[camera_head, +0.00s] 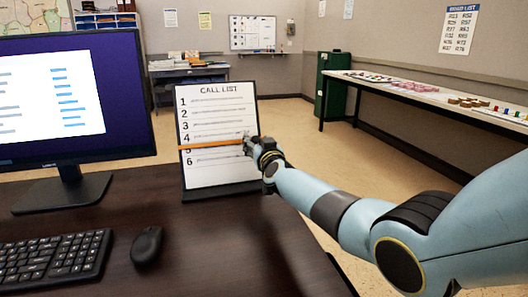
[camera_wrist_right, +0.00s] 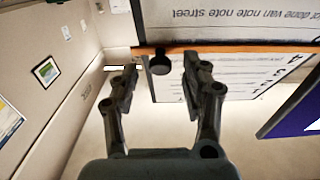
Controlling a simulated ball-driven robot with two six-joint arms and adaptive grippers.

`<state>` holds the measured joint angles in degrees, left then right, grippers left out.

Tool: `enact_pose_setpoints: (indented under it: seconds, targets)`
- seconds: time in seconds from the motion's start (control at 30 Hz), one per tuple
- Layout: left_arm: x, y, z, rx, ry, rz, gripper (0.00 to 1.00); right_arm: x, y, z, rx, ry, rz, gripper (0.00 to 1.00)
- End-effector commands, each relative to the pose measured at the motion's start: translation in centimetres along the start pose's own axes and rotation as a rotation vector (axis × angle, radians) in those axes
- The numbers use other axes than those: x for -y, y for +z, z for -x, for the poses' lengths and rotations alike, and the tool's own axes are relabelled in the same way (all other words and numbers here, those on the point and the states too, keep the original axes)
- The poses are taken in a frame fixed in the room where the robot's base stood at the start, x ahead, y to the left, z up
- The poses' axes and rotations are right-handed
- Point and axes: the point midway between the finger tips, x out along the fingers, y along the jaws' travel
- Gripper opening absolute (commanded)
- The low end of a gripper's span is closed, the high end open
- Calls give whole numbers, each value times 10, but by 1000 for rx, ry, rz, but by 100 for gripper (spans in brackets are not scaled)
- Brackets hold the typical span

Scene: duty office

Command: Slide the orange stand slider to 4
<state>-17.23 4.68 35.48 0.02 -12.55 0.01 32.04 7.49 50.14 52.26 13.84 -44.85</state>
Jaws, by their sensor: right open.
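The call list stand (camera_head: 218,115) is a white board with numbered lines 1 to 6, upright on the dark desk. Its orange slider (camera_head: 208,144) lies across the board between the 4 and the 5, covering the top of the 5. My right gripper (camera_head: 250,144) is at the slider's right end. In the right wrist view the orange slider (camera_wrist_right: 245,47) crosses near the top, with a dark round knob (camera_wrist_right: 160,64) at its end. The open fingers of my right gripper (camera_wrist_right: 158,75) are on either side of this knob. Whether they touch it is unclear. My left gripper is out of view.
A monitor (camera_head: 70,100) stands left of the stand, with a keyboard (camera_head: 55,258) and a mouse (camera_head: 147,245) in front. The desk (camera_head: 215,250) is clear before the stand. A long table (camera_head: 430,93) with small items runs along the right wall.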

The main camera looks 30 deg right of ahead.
Motion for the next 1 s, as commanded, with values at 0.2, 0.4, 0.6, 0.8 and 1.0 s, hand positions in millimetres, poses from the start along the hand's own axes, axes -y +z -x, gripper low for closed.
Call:
enact_pose_setpoints:
  seconds: [0.2,0.4,0.6,0.8,1.0]
  targets:
    - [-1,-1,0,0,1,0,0,1,2,30,1,-4,-3,47]
    - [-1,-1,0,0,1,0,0,1,2,66,0,-5,-3,47]
    - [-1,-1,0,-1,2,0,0,1,1,99,0,-4,-2,47]
    - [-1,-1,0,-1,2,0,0,1,0,112,1,-4,-1,47]
    - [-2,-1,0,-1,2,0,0,1,0,112,1,-4,0,47]
